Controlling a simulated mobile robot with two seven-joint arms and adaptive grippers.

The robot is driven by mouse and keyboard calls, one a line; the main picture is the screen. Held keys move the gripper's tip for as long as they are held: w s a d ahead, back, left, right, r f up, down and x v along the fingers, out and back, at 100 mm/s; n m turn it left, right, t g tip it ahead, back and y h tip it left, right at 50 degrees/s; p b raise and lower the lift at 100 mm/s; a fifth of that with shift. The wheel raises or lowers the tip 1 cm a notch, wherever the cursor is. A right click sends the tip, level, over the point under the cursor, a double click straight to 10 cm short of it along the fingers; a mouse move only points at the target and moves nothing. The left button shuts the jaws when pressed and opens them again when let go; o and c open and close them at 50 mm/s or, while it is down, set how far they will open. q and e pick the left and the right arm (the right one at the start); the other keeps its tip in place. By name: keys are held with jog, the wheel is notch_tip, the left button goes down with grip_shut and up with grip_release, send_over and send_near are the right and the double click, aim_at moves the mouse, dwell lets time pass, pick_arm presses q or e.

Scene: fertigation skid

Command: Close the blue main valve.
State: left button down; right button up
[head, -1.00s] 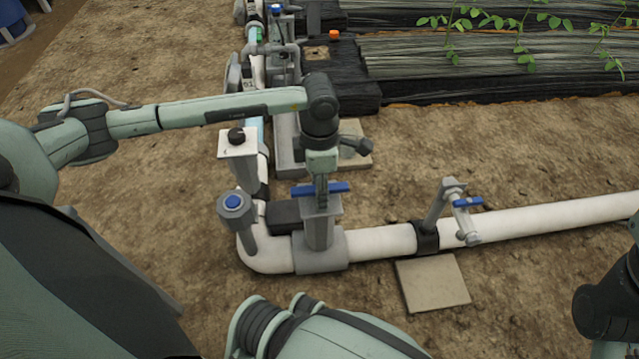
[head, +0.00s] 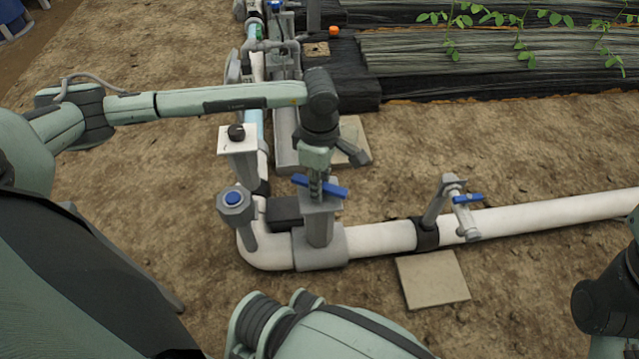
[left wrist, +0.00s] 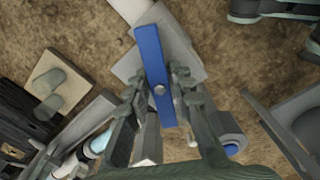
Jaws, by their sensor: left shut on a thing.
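The blue main valve handle (head: 336,191) is a flat bar on top of a grey valve body (head: 320,232) over the white pipe's corner section. In the head view it lies slanted, its left end farther back than its right end. My left gripper (head: 317,184) points down from above and is shut on the handle near its middle. In the left wrist view the blue handle (left wrist: 150,55) runs between the two fingers (left wrist: 160,90), with a round bolt at its centre. My right gripper is outside both views.
Bare soil lies in front.

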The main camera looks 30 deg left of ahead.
pick_arm(q)
jog(key=m, duration=0.7)
jog(key=shift+a+f, duration=0.2)
jog(key=shift+f, duration=0.1)
jog(key=m, duration=0.6)
jog(key=shift+m, duration=0.3)
jog(key=c, duration=1.3)
grip_release()
jog(key=shift+o, duration=0.2)
jog(key=shift+d, duration=0.1)
